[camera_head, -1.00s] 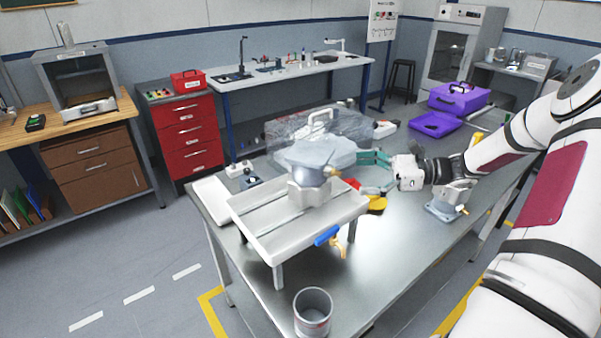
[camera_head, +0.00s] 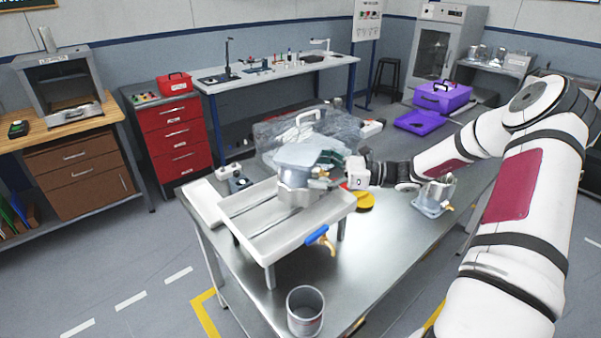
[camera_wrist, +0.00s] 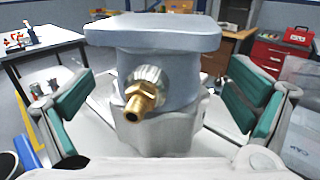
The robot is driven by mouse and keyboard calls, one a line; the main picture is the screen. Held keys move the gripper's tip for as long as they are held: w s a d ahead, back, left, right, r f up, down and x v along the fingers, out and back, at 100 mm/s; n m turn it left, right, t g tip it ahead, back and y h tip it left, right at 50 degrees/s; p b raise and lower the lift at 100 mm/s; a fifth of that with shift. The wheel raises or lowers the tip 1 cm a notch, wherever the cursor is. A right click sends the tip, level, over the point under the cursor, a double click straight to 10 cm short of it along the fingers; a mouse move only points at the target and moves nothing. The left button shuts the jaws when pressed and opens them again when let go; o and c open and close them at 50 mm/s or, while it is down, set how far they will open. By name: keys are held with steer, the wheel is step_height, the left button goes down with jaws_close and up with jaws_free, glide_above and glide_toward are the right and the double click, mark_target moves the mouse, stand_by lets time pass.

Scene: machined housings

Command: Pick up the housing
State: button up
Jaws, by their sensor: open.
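The grey metal housing (camera_head: 297,157) stands on the white raised tray (camera_head: 262,238) in the head view. In the wrist view the housing (camera_wrist: 163,72) fills the middle, with a wide flat flange on top and a brass fitting on its near side. My gripper (camera_head: 327,165) is at its right side. Its green-padded fingers stand open in the wrist view, one to the left and one to the right of the housing, with visible gaps. A second similar housing (camera_head: 434,194) stands on the steel table further right.
A clear plastic box (camera_head: 335,126) with a handle stands behind the tray. A grey cup (camera_head: 305,308) stands at the table's near edge. A blue-handled brass tap (camera_head: 322,238) sticks out from the tray's front. A yellow object (camera_head: 366,201) lies right of the tray.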

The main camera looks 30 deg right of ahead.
mark_target(301, 167)
steer(key=shift+p+x, duration=0.3)
steer(key=shift+x, duration=1.6)
steer(key=c, duration=2.1)
